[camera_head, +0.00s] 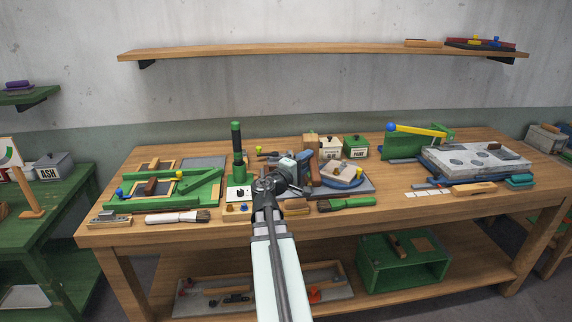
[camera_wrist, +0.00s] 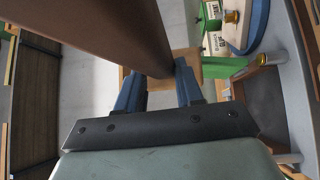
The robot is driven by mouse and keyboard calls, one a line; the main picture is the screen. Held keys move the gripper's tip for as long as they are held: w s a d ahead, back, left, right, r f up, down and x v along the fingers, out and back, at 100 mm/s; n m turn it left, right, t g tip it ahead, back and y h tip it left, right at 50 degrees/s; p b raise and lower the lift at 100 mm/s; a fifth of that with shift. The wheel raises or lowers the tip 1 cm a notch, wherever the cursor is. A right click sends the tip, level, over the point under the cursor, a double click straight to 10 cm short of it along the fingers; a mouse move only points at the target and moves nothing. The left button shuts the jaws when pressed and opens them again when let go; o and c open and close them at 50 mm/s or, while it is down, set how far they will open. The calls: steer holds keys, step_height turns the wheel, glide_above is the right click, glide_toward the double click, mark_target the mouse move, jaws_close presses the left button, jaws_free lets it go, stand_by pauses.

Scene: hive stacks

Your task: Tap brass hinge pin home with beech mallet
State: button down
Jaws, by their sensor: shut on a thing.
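My gripper (camera_wrist: 160,88) has blue fingers and is shut on the brown handle of the beech mallet (camera_wrist: 110,30). The handle fills the upper left of the wrist view, and a paler wooden block, which looks like the head, shows beyond the fingers. In the head view the mallet (camera_head: 311,139) stands up by my gripper (camera_head: 301,164), above the middle of the bench. A small brass-tipped piece (camera_wrist: 262,60) lies right of the fingers in the wrist view, apart from them. It may be the hinge pin; I cannot tell how far in it sits.
The wooden bench (camera_head: 420,225) is crowded. A green post (camera_head: 237,150) stands left of my gripper. A round block on a blue base (camera_head: 342,174) and two labelled boxes stand to the right and behind. A grey slab (camera_head: 475,160) and brushes lie around.

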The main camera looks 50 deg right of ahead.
steer(key=shift+s+d, duration=0.15)
steer(key=shift+s, duration=0.25)
steer(key=shift+f, duration=2.6)
steer(key=shift+r, duration=0.3)
steer(key=shift+f, duration=0.1)
steer(key=shift+f, duration=0.3)
